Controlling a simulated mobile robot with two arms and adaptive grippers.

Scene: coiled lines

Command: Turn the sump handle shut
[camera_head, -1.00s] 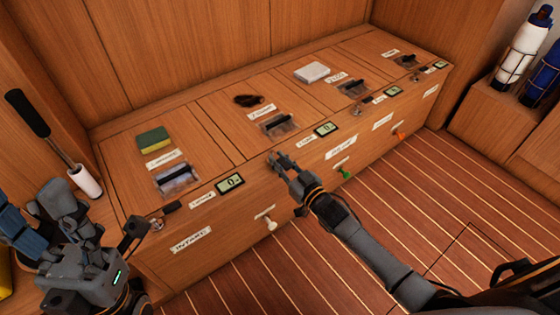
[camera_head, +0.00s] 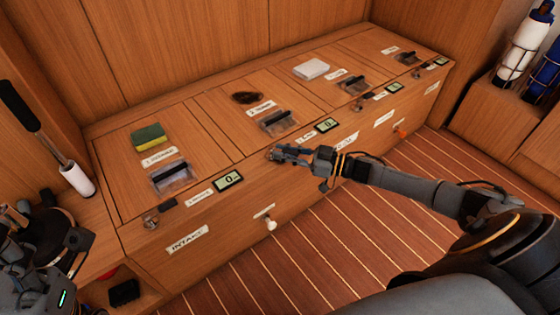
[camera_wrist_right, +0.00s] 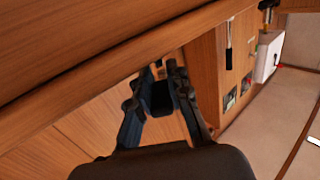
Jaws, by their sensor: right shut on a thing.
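My right gripper (camera_head: 281,153) is at the front top edge of the wooden bench, by the second lid. It is shut on a small handle there, which its fingers mostly hide. In the right wrist view, a dark block (camera_wrist_right: 162,95) shows between the fingers. The bench front carries labels; the first reads INTAKE (camera_head: 187,240), and the one behind my right arm is too small to read surely. My left gripper (camera_head: 35,270) is at the lower left, partly cut off, and its fingers are unclear.
A white knob (camera_head: 271,224) and an orange knob (camera_head: 400,132) stick out from the bench front. Small displays (camera_head: 229,180) line the edge. A green-yellow sponge (camera_head: 149,136) and a white block (camera_head: 311,71) lie on top. The striped floor (camera_head: 300,260) in front is clear.

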